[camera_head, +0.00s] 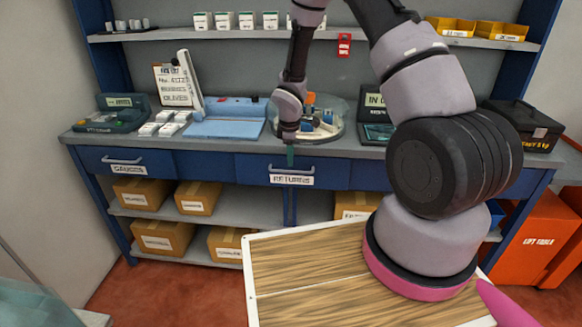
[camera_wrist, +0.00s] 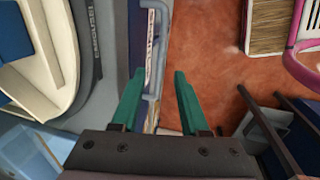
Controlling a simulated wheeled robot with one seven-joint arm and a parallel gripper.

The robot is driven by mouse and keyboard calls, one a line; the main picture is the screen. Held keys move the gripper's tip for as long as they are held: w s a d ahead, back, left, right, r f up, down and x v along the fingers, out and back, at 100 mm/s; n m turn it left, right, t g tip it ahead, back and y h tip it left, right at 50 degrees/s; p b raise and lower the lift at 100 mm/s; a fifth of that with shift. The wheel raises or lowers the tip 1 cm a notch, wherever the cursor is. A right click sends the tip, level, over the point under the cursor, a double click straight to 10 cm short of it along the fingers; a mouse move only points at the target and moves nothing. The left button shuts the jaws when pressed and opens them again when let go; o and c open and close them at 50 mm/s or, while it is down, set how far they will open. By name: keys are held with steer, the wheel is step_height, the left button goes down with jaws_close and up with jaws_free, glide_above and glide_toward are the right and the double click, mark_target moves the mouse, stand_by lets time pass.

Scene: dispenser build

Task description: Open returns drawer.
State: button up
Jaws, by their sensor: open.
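The returns drawer (camera_head: 258,171) is a blue front under the workbench top, with a white "RETURNS" label and a grey bar handle (camera_head: 291,168). Its front looks level with the drawers beside it, so it appears shut. My gripper (camera_head: 290,157) points down at the bench's front edge, right at the handle. In the wrist view my gripper (camera_wrist: 158,82) has its two teal fingers apart, with the handle (camera_wrist: 157,50) running between them in the picture, nearer the left finger. Nothing is gripped. I cannot tell whether a finger touches the handle.
The workbench top (camera_head: 220,140) holds a blue scale, a round tray (camera_head: 335,128) close behind my gripper, and devices. A "GAUGES" drawer (camera_head: 95,160) is at the left. Cardboard boxes (camera_head: 165,237) fill the lower shelves. A wooden-topped surface (camera_head: 305,275) stands in front.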

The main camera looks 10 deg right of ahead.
mark_target(291, 172)
steer(key=f, duration=0.3)
steer(key=w+f, duration=0.1)
steer(key=f, duration=0.1)
steer(key=shift+d+f, duration=0.15)
jaws_close()
stand_by(1.3)
